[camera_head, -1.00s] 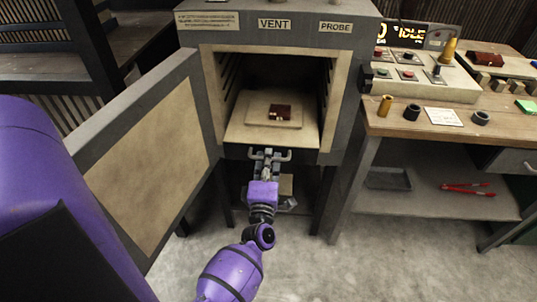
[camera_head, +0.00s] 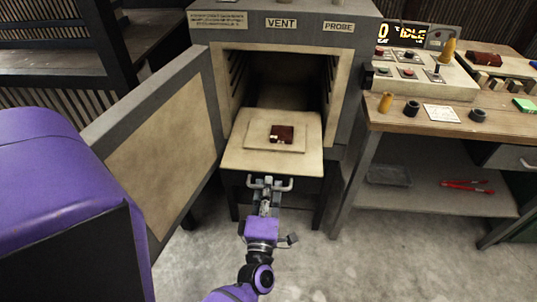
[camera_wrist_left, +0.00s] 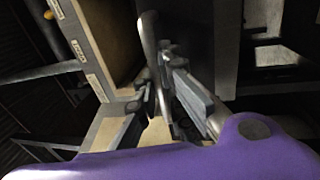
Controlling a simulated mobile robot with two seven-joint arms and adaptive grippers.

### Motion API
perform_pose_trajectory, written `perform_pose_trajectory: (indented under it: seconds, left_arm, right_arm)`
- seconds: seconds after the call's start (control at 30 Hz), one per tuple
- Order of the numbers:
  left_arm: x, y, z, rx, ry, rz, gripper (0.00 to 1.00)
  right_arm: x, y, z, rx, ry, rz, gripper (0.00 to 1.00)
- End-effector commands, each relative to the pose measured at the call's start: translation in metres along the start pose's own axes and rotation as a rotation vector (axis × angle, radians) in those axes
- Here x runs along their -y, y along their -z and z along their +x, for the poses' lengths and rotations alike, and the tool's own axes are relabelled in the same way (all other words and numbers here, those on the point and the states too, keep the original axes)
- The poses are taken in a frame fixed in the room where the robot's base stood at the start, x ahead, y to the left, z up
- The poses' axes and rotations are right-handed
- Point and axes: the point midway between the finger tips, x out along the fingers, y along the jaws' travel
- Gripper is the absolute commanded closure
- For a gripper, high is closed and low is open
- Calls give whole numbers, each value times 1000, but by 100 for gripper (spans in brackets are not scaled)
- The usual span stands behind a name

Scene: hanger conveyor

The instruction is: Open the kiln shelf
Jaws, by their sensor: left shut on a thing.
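The kiln shelf (camera_head: 240,160) is a pale slab that sticks out of the front of the kiln (camera_head: 349,100). A smaller pale plate with a dark red block (camera_head: 281,134) lies on it. The shelf's metal handle (camera_head: 285,184) is on its front edge. My left gripper (camera_head: 268,184) is shut on the handle. In the left wrist view, the handle bar (camera_wrist_left: 148,50) runs between the fingers. The kiln door (camera_head: 165,145) stands swung open to the left. My right gripper is not seen in these frames.
A wooden workbench (camera_head: 440,128) with a control box (camera_head: 425,80), small cylinders and a green block (camera_head: 524,105) stands at the right. A grey tray (camera_head: 389,176) and red tongs (camera_head: 467,186) lie on its lower shelf. The floor in front is open.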

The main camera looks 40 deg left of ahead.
Motion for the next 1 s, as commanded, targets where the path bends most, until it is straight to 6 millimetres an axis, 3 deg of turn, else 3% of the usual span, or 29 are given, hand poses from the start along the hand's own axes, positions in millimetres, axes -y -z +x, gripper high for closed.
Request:
perform_pose_trajectory:
  seconds: [0.23,0.27,0.4,0.77,1.0]
  left_arm:
    - [0,0,0,0,0,0,100]
    - [0,0,0,0,0,0,88]
    - [0,0,0,0,0,0,72]
    - [1,0,-4,0,1,0,72]
    - [1,0,-36,0,3,2,72]
  right_arm:
    - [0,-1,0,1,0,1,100]
    - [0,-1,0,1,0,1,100]
    - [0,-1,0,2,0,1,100]
    - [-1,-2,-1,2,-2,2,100]
    - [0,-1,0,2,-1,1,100]
